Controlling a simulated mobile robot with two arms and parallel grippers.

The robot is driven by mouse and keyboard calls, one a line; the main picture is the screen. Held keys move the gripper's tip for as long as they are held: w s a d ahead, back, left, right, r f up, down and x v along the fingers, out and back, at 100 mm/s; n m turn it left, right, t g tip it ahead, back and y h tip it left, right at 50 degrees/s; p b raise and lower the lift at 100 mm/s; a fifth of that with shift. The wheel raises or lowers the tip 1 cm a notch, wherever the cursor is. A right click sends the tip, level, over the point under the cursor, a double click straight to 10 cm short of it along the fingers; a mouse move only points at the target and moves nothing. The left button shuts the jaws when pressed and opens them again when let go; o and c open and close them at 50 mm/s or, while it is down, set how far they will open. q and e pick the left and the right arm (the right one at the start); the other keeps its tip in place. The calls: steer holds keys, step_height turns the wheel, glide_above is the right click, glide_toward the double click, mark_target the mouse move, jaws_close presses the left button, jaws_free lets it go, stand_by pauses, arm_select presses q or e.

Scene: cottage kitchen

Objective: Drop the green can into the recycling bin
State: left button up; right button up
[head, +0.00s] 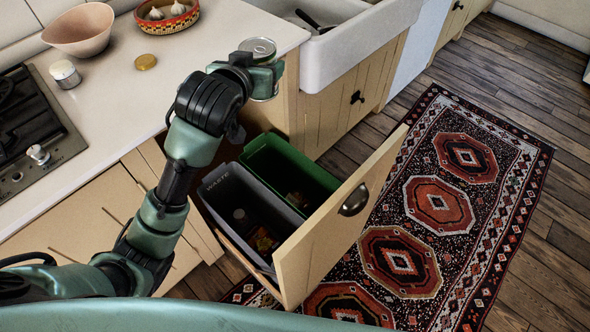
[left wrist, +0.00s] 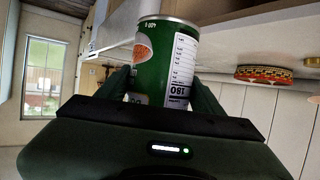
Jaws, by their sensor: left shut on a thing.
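The green can (left wrist: 158,62) is between the fingers of my left gripper (left wrist: 160,92), which is shut on it. In the head view only the can's silver top (head: 258,47) shows clearly, because my left gripper (head: 262,75) hides most of its side. The gripper holds it near the counter's corner, above and behind the open drawer. The drawer holds two bins: a green bin (head: 322,180), which is the recycling bin as far as colour suggests, and a grey bin (head: 222,196) marked "WASTE". My right gripper is not in view.
The pulled-out drawer front (head: 330,230) stands over a patterned rug (head: 450,150). The counter (head: 140,95) carries a pink bowl (head: 78,30), a red basket with garlic (head: 166,20), a small jar (head: 65,73) and a yellow lid (head: 145,62). A white sink (head: 350,50) is beyond.

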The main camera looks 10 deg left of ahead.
arm_select(q)
steer(key=w+d+f+b, duration=0.1)
steer(key=w+f+b, duration=0.2)
steer(key=f+b, duration=0.5)
steer(key=w+d+f+m+h+b, duration=0.1)
steer(key=w+f+b, duration=0.2)
steer(key=f+b, duration=0.6)
steer(key=w+d+f+h+b, duration=0.1)
steer(key=w+f+b, duration=0.3)
steer(key=f, duration=2.8)
steer(key=shift+m+b, duration=0.3)
steer(key=shift+b, duration=2.2)
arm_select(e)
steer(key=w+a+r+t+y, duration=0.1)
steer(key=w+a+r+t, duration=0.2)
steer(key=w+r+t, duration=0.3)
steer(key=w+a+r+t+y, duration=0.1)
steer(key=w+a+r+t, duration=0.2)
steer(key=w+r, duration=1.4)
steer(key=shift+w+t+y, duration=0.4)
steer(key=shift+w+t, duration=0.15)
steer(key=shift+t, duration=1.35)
arm_select(q)
steer(key=shift+f, duration=0.1)
